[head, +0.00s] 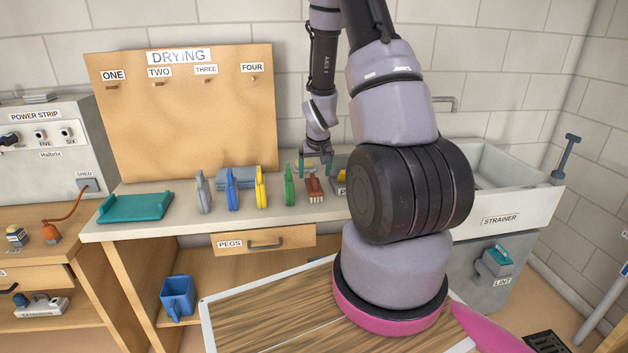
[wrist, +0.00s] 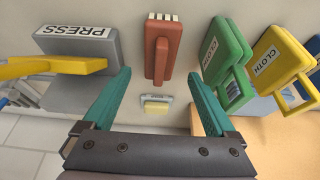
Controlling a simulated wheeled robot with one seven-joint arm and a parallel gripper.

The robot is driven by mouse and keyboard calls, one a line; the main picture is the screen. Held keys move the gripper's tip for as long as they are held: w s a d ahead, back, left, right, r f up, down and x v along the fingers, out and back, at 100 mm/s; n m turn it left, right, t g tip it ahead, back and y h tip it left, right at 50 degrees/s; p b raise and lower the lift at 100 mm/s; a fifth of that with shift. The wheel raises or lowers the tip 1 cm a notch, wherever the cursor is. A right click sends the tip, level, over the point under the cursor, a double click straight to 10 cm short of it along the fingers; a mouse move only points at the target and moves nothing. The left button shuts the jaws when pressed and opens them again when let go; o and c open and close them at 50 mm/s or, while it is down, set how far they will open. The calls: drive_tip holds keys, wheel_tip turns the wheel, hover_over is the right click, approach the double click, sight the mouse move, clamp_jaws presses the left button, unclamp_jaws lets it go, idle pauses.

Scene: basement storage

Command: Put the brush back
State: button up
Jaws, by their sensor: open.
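A red-brown brush (head: 314,188) with pale bristles lies on the counter, between a green cloth-labelled item (head: 289,186) and the grey press, with its bristles toward the front. In the wrist view the brush (wrist: 161,50) shows whole, its handle pointing in between my fingers. My gripper (head: 318,160) is above the back of the counter, behind the brush in the head view. Its teal fingers (wrist: 158,80) are open with nothing held. The fingers look apart from the brush; the exact height gap cannot be told.
The press (wrist: 75,60) with a yellow handle stands close beside one finger. The green item (wrist: 229,60) and a yellow one (wrist: 283,55) stand beside the other. A small yellow-fronted piece (wrist: 155,106) lies behind the brush. A drying board (head: 190,115) with pegs leans at the wall.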

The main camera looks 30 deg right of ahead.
drive_tip(key=s+a+r+t, duration=0.1)
drive_tip(key=s+a+r, duration=0.15)
drive_tip(key=r, duration=0.55)
drive_tip(key=s+a+r+y, duration=0.1)
drive_tip(key=s+a+r, duration=0.15)
drive_tip(key=r, duration=0.55)
drive_tip(key=s+a+r+t, duration=0.15)
drive_tip(key=s+r, duration=0.25)
drive_tip(key=r, duration=0.4)
drive_tip(key=s+a+r+y, duration=0.1)
drive_tip(key=s+a+r, duration=0.3)
drive_tip(key=s+r, duration=0.2)
drive_tip(key=s+a+r+m+y, duration=0.1)
drive_tip(key=s+a+r, duration=0.3)
drive_tip(key=s, duration=0.6)
wheel_tip(320, 180, up, 2)
drive_tip(key=shift+a+r, duration=0.15)
drive_tip(key=shift+a, duration=0.1)
